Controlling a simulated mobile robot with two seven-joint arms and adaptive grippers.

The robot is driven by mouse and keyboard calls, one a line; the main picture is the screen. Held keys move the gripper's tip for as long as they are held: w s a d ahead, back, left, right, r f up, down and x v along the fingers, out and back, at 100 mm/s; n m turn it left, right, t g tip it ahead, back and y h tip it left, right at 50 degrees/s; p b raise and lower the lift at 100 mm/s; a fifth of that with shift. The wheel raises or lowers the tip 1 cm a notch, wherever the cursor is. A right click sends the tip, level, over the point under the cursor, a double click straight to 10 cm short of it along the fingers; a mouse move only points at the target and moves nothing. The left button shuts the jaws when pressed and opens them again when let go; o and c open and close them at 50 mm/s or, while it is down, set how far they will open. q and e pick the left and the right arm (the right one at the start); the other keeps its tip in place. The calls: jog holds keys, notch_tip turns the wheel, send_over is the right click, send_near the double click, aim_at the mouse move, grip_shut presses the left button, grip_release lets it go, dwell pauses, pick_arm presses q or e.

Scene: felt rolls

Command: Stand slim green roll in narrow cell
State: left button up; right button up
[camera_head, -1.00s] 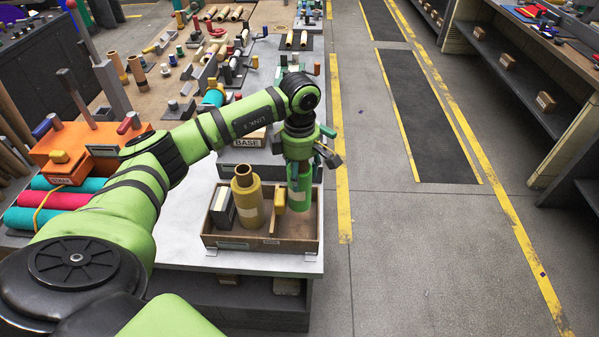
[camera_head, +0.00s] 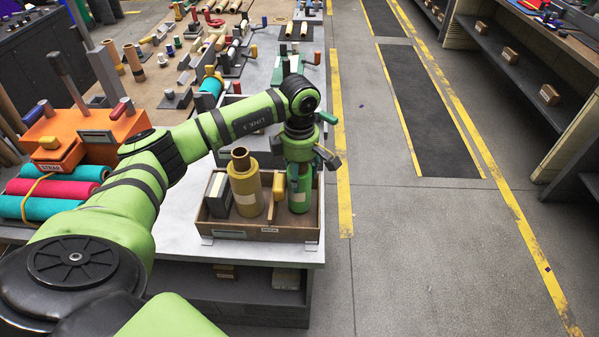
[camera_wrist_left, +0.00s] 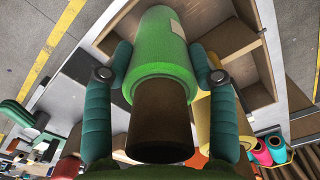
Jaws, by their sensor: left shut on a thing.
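The slim green roll (camera_head: 299,190) is upright in my left gripper (camera_head: 299,167), at the right end of the wooden tray (camera_head: 225,230). In the left wrist view, the two teal fingers (camera_wrist_left: 161,68) are shut on either side of the green roll (camera_wrist_left: 160,45), and its dark brown core (camera_wrist_left: 161,120) points toward the camera. A pale label shows near its far end. The roll's lower end is at the right-end cell, but I cannot tell whether it touches the floor. My right gripper is not in view.
A wider yellow roll (camera_head: 247,190) stands in the tray's middle, with a dark block (camera_head: 217,193) to its left. A small yellow piece (camera_head: 279,186) sits between the rolls. An orange caddy (camera_head: 95,133) and strapped rolls (camera_head: 60,188) lie left. The aisle floor at right is clear.

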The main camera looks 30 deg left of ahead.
pick_arm(q)
jog(key=shift+f+b, duration=0.45)
jog(key=shift+f, duration=0.05)
jog(key=o, duration=1.5)
notch_tip(320, 180, up, 12)
jog(key=shift+r, duration=0.1)
